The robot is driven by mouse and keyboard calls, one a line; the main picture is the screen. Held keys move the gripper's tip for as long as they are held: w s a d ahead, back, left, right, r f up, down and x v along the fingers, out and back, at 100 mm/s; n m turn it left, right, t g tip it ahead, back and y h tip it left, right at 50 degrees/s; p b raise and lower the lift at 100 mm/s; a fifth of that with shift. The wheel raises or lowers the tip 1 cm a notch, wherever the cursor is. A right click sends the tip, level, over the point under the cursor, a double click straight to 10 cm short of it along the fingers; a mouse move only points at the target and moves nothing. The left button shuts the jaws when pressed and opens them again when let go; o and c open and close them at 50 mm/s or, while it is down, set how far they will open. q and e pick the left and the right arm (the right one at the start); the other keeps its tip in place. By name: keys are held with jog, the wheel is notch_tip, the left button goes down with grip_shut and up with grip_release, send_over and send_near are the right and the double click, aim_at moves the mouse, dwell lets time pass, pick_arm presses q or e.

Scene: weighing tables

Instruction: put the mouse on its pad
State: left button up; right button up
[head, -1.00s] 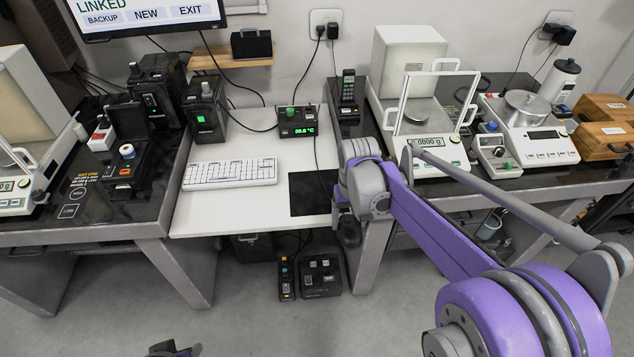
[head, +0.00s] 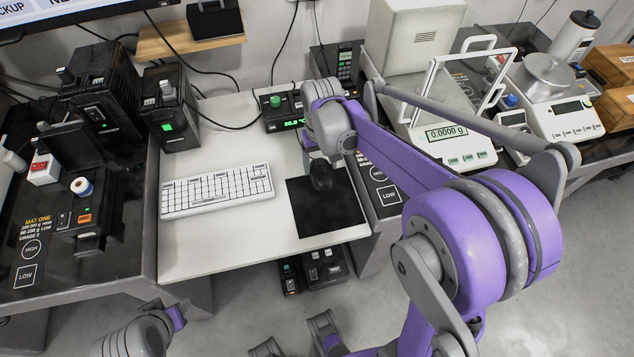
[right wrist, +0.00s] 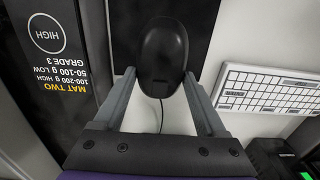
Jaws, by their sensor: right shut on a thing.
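The black mouse (head: 322,178) is at the far part of the dark square pad (head: 330,215), to the right of the keyboard. In the right wrist view the mouse (right wrist: 163,50) sits between the two grey fingers of my right gripper (right wrist: 158,85), which is shut on it. The pad (right wrist: 203,25) shows dark behind it there. The mouse overlaps the pad in both views; I cannot tell whether it touches it. In the head view my right arm partly hides the right gripper. Part of my left arm's end (head: 176,316) shows at the bottom left; its fingers cannot be made out.
A white keyboard (head: 217,190) lies left of the pad on the white table (head: 200,245). A black device with a green display (head: 284,112) stands behind. A balance (head: 445,135) stands on the dark table to the right. The mouse's cable (right wrist: 162,118) runs toward my right gripper's base.

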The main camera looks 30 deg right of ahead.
aim_at(321, 174)
jog(key=f, duration=0.4)
jog(key=shift+s+f, duration=0.1)
jog(key=shift+s, duration=0.15)
jog(key=shift+w+f+b, duration=0.1)
jog(key=shift+f+b, duration=0.35)
jog(key=shift+f, duration=1.55)
jog(key=shift+f, duration=0.1)
jog(key=o, duration=1)
jog(key=shift+f, duration=0.1)
jog(key=o, duration=0.4)
